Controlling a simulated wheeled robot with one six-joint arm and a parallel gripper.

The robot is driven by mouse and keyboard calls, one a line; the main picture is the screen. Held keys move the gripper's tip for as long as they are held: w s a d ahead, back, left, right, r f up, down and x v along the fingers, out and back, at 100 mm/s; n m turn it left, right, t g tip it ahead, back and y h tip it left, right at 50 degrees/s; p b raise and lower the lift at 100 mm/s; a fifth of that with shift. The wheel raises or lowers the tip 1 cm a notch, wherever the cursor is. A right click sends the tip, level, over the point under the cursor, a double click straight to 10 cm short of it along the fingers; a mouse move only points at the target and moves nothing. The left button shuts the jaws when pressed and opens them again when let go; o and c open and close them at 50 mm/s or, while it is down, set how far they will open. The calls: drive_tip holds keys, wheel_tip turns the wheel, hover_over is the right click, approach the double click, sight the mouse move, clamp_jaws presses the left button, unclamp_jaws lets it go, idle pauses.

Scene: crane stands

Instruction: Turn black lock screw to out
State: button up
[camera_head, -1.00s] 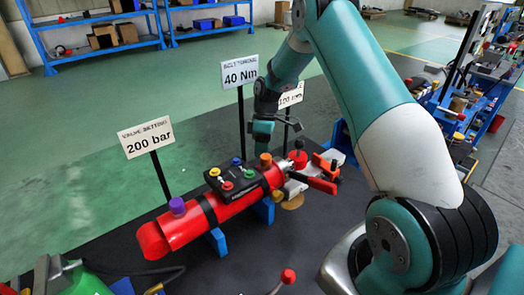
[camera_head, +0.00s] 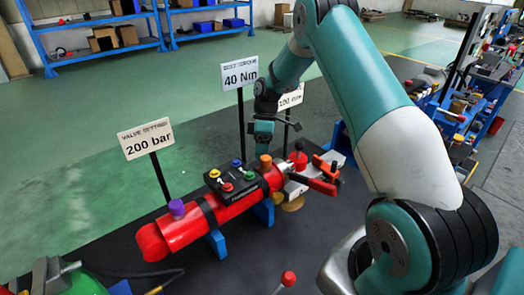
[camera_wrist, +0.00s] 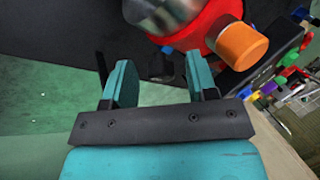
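A small black part (camera_wrist: 161,66), perhaps the black lock screw, shows beside the red cylinder (camera_wrist: 213,22) in the wrist view. It is dark against the dark mat, so its shape is hard to tell. It appears between the teal fingers of my gripper (camera_wrist: 160,80), which are apart with nothing clearly held. I cannot tell whether they touch it. In the head view my gripper (camera_head: 264,136) is just behind the right part of the red cylinder (camera_head: 182,229), near the orange cap (camera_head: 265,161). The black screw cannot be made out there. The orange cap also shows in the wrist view (camera_wrist: 242,46).
A black box with coloured buttons (camera_head: 234,182) sits on the cylinder. A red-handled clamp (camera_head: 322,184) is at its right end. Sign posts for 200 bar (camera_head: 146,139) and 40 Nm (camera_head: 239,74) stand behind. Blue supports (camera_head: 217,241) hold the cylinder above the dark mat.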

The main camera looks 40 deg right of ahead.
wheel_tip(320, 180, up, 20)
drive_tip(key=p, duration=0.3)
idle(0.5)
